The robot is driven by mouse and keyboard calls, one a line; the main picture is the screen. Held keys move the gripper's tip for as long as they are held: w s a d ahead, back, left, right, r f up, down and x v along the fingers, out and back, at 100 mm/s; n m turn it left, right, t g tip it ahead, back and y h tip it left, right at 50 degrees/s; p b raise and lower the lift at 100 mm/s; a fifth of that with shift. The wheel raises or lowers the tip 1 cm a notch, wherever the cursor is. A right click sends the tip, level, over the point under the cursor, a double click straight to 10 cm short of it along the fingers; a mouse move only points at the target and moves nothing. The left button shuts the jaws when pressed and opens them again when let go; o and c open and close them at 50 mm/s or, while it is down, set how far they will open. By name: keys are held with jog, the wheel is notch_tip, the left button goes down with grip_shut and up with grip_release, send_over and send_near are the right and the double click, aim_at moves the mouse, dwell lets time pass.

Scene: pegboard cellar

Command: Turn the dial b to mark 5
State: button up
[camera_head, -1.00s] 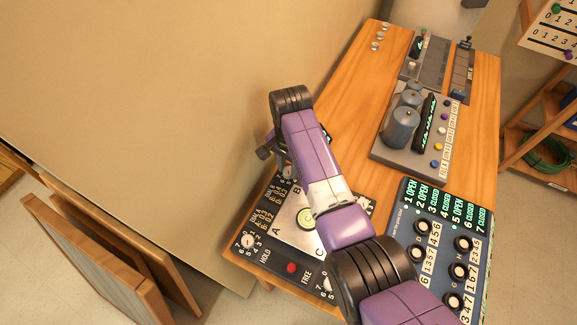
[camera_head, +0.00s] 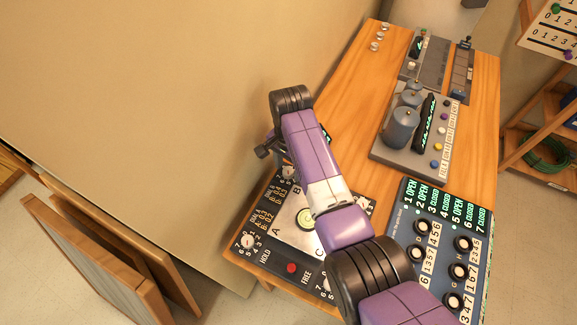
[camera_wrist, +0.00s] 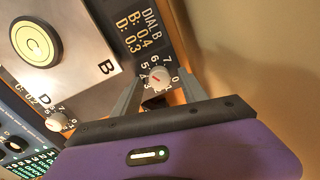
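Dial b (camera_wrist: 157,77) is a small white round knob with a reddish pointer line, on a dark panel with printed numbers around it. The exact mark the pointer meets is too small to tell. My gripper (camera_wrist: 160,84) has one finger on each side of the knob in the wrist view, with a visible gap on both sides, so it is open around the dial. A display beside the knob reads "DIAL B" with values for B and D. In the head view my arm hides most of the gripper. The panel (camera_head: 269,262) shows at the table's near end.
Another white knob, D (camera_wrist: 57,122), is at lower left. A plain wall is close on the left.

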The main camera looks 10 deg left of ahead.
aim_at(289, 170)
jog(key=shift+r+b, duration=0.65)
jog(key=shift+r, duration=3.25)
